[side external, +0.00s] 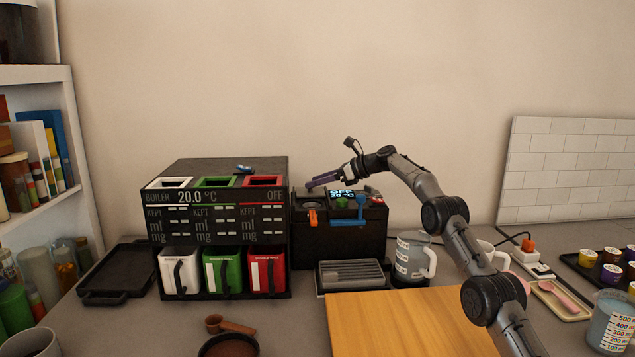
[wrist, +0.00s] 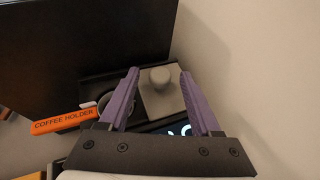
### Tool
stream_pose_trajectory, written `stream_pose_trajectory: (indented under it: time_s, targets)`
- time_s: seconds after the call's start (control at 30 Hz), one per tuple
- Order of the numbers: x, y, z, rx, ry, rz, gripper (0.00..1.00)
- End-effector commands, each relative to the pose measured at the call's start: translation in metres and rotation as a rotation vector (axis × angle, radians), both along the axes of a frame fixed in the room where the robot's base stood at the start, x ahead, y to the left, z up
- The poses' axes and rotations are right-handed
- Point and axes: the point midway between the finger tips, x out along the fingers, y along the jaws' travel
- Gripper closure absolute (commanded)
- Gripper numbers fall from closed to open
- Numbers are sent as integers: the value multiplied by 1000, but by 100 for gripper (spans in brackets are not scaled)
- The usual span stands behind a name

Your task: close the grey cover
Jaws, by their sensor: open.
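The grey cover (wrist: 165,103) is a flat plate with a round knob (wrist: 160,77) on it, in the middle of the wrist view. My gripper (wrist: 159,74) is open, with one purple finger on each side of the cover and knob in that view. I cannot tell whether the fingers touch it. In the side external view my gripper (side external: 320,182) is over the top of the black coffee machine (side external: 335,238), at its back left. The cover cannot be made out there.
A tall black boiler unit (side external: 218,228) stands close on the left, and the wall is behind. A blue lever (side external: 347,222) is on the machine's front. A jug (side external: 411,257) stands at right.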

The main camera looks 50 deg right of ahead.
Motion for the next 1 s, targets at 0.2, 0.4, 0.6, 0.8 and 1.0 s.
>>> stream_pose_trajectory:
  time_s: [0.2,0.4,0.6,0.8,1.0]
  targets:
    - [2,1,-1,-1,-1,-1,35]
    - [1,1,-1,-1,0,0,52]
    - [1,1,-1,0,0,0,88]
    - [1,1,-1,0,0,0,100]
    - [1,1,-1,0,0,0,100]
